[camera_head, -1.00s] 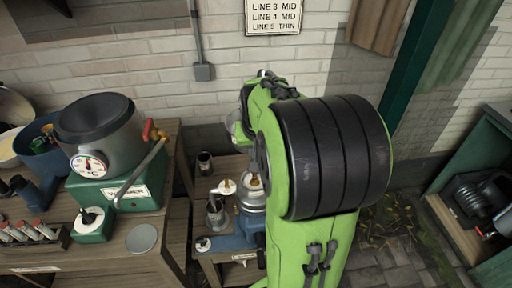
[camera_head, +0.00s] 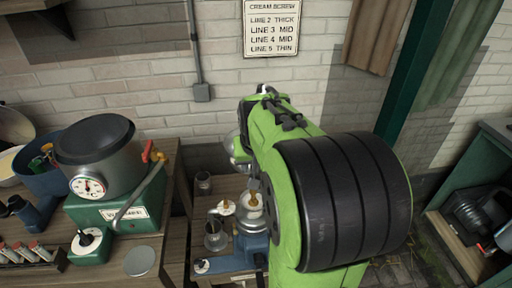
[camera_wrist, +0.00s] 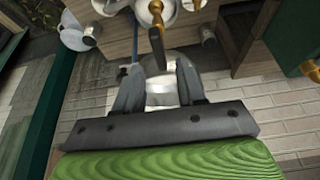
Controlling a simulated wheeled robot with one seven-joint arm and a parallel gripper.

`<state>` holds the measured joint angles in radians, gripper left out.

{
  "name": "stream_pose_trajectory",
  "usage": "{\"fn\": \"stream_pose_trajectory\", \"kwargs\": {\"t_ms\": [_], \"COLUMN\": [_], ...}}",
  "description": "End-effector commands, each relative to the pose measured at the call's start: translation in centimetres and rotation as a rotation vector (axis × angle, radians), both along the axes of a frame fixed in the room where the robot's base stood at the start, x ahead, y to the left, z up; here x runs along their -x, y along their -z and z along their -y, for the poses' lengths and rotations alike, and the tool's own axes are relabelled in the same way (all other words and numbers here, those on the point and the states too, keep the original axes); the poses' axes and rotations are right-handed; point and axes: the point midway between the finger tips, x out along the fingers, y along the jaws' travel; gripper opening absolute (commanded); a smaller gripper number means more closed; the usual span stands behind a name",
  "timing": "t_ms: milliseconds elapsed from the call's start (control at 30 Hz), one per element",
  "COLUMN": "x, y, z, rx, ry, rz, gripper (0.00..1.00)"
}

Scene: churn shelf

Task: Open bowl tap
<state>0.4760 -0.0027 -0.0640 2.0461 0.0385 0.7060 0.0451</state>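In the wrist view, my gripper (camera_wrist: 157,82) has its two dark fingers apart. A brass tap (camera_wrist: 155,8) with a dark lever (camera_wrist: 157,45) shows above, and the lever's end lies in line with the gap between the fingers. I cannot tell whether the fingers touch it. In the head view, my green arm hides the gripper, and a silvery rounded bowl (camera_head: 236,150) shows partly at the arm's left edge.
On the left table stand a grey pot (camera_head: 112,165) with a gauge and a green box (camera_head: 140,205). A brick wall is behind; a green post is right.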

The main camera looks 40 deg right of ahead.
Motion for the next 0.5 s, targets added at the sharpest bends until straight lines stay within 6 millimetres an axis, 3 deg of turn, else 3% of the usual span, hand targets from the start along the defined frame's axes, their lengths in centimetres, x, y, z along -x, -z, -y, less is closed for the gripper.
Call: {"fn": "stream_pose_trajectory", "kwargs": {"t_ms": [33,300,500], "x": [0.4,2.8,3.7], "y": [-2.0,-8.8,-11.3], "z": [-0.3,-2.0,-2.6], "rx": [0.003,0.002,0.001], "ry": [0.000,-0.001,0.000], "rz": [0.006,0.004,0.001], "gripper": [0.39,0.39,0.39]}}
